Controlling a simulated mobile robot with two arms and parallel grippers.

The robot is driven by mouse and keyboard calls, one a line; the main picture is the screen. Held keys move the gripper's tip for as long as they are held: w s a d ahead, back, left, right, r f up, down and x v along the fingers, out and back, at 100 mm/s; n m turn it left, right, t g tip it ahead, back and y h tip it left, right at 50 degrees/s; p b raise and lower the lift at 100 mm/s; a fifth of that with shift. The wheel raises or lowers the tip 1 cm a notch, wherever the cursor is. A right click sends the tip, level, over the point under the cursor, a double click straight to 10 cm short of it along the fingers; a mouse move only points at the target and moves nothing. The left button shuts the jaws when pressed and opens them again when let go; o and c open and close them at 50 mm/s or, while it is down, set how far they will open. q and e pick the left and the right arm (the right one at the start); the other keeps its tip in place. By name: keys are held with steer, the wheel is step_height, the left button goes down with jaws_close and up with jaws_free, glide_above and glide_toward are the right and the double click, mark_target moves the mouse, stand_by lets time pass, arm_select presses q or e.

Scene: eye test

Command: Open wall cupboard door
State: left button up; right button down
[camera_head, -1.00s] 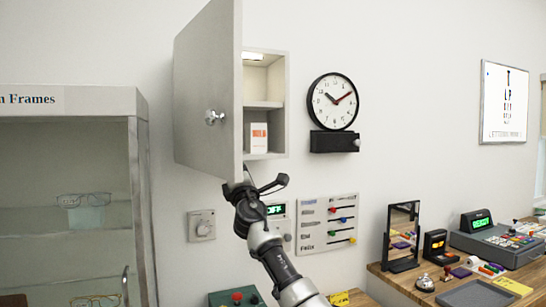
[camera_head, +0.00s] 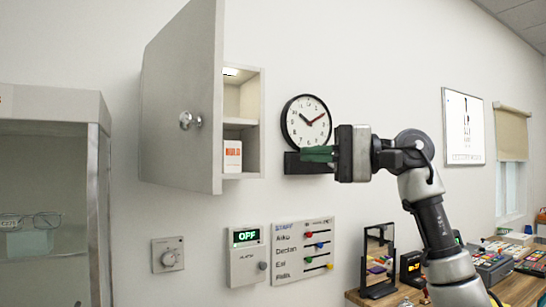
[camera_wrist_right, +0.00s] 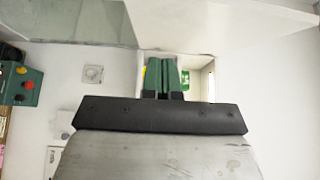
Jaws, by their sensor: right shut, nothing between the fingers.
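The wall cupboard (camera_head: 256,110) hangs on the white wall, its interior lit and partly in view. Its grey door (camera_head: 165,95) stands open, swung out to the left, with a round metal knob (camera_head: 186,120) on its outer face. A small white and orange box (camera_head: 232,156) stands on the cupboard's bottom shelf. My right gripper (camera_head: 320,154) is right of the cupboard, apart from the door, its green fingers pointing left. The fingers are together and empty, as the right wrist view (camera_wrist_right: 165,77) also shows. My left gripper is not in view.
A clock (camera_head: 306,122) hangs right of the cupboard, its black base partly behind my right gripper. A glass display case (camera_head: 100,150) stands at left. Below are a dial (camera_head: 168,255), an "OFF" panel (camera_head: 246,262) and a slider board (camera_head: 303,250). A mirror (camera_head: 378,255) stands on the counter.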

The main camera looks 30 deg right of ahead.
steer(key=s+a+p+x, duration=0.1)
steer(key=p+x, duration=0.3)
steer(key=x, duration=0.8)
steer(key=shift+s+a, duration=0.35)
steer(key=shift+s, duration=0.3)
